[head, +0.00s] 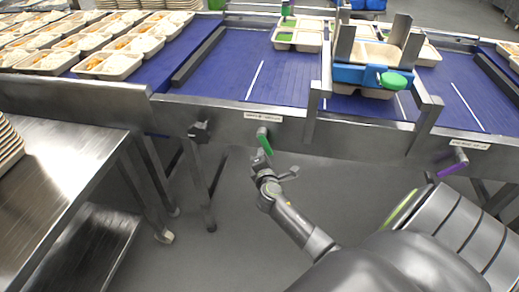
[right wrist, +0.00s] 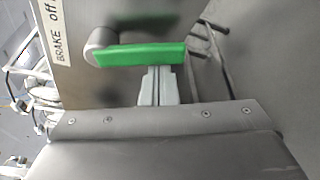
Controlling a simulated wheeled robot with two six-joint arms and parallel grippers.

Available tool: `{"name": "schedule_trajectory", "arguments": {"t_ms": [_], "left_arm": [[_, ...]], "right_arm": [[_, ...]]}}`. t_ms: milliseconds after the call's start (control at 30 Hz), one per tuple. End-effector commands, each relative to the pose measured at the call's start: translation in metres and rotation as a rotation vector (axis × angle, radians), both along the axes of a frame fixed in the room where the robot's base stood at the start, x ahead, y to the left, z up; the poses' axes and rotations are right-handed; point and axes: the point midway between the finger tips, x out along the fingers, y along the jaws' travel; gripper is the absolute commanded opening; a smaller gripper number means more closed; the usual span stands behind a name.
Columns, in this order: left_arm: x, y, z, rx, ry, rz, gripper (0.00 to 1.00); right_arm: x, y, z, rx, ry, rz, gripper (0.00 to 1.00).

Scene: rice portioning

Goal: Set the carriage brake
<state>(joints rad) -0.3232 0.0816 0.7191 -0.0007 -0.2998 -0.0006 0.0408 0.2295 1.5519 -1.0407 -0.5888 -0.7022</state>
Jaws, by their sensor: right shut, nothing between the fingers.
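The green brake lever (head: 264,140) hangs on the front rail of the conveyor, under a small label. In the right wrist view the green handle (right wrist: 142,54) lies across the picture, with its grey pivot at the left end. The label beside it (right wrist: 52,32) reads "BRAKE off". My right gripper (head: 262,158) is shut and empty just below the lever. Its fingertips (right wrist: 158,75) come up to the handle's edge; I cannot tell if they touch. The carriage (head: 357,74), with a blue body and green knob, straddles the belt. My left gripper is out of view.
A purple lever (head: 453,167) hangs farther right on the same rail (head: 350,132). A black knob (head: 199,131) sits to the left. Filled trays (head: 108,66) stand at the upper left. A steel table (head: 60,150) is at the left. The floor below the rail is open.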

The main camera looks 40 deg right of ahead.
Motion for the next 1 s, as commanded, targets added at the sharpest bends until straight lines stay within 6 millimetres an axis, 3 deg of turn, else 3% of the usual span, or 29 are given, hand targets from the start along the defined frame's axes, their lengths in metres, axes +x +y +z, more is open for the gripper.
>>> {"name": "schedule_trajectory", "arguments": {"t_ms": [33, 300, 1000], "left_arm": [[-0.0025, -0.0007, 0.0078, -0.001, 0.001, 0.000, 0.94], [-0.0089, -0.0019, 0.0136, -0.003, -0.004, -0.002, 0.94], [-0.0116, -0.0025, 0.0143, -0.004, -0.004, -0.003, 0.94]], "right_arm": [[-0.0018, -0.0016, 0.0050, -0.020, 0.025, -0.001, 0.00], [-0.0073, -0.0062, 0.0035, -0.049, 0.059, 0.000, 0.00], [-0.0089, -0.0079, 0.0027, -0.048, 0.055, 0.000, 0.00]]}}
